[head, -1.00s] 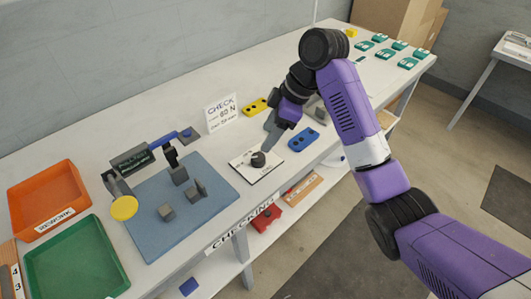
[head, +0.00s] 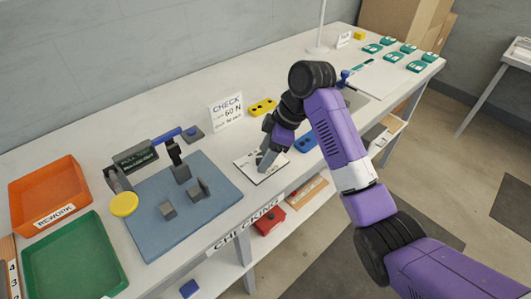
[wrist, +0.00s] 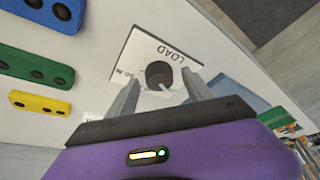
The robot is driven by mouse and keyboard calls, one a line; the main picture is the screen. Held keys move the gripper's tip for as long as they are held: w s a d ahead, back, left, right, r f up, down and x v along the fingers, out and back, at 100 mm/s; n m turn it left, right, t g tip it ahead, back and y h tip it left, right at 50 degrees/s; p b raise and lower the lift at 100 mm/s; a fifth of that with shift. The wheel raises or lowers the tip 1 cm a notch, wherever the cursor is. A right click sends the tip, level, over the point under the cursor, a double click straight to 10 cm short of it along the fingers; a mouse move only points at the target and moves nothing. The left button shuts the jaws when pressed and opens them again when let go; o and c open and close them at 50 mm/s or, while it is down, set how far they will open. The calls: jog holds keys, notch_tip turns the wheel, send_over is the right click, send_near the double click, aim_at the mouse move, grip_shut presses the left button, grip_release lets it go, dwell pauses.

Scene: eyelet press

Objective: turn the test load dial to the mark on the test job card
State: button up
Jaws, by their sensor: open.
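The test load dial (wrist: 159,75) is a dark round knob with a pale pointer, on a white plate (wrist: 140,50) lettered LOAD. In the wrist view my gripper (wrist: 160,88) is open, with its two grey fingers on either side of the dial; I cannot tell whether they touch it. In the head view my gripper (head: 265,160) is over the plate (head: 247,166) and mostly hides the dial. The test job card (head: 227,112) stands upright behind the plate and reads CHECK, 60 N, with a smaller line below.
A blue mat (head: 150,225) with a pull tester (head: 135,158) and grey blocks lies to the left. Orange (head: 45,190) and green (head: 75,262) trays stand further left. Yellow (head: 262,107) and blue (head: 305,144) blocks with holes are close to my gripper.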

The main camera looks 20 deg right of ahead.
grip_shut()
